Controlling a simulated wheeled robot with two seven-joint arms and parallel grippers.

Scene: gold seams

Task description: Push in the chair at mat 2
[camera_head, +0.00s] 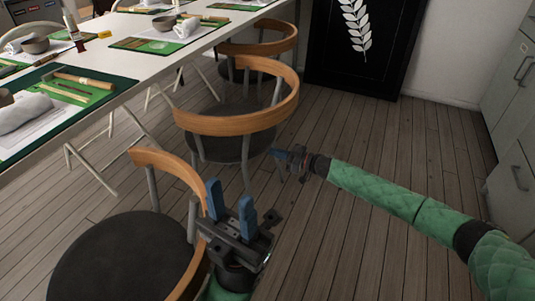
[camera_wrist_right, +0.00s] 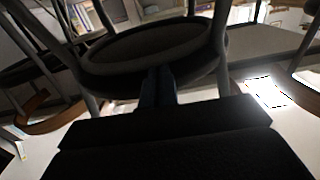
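Several chairs with curved wooden backs and dark round seats stand along the white table: a near chair (camera_head: 125,258), a middle chair (camera_head: 238,122) and a far chair (camera_head: 262,42). No mat number is readable, so I cannot tell which chair is at mat 2. My right gripper (camera_head: 283,157) is low beside the right side of the middle chair, below its wooden back; contact is unclear. In the right wrist view its blue fingers (camera_wrist_right: 158,88) look closed together, pointing at a dark round seat (camera_wrist_right: 150,50). My left gripper (camera_head: 231,207) is open and empty, fingers up, beside the near chair's back.
The white table (camera_head: 128,82) holds green mats (camera_head: 150,44) with tools, cloths and bowls. Its trestle legs stand beneath. A black panel with a white leaf (camera_head: 355,45) leans at the back wall. Grey cabinets (camera_head: 515,130) stand right. The wooden floor between is clear.

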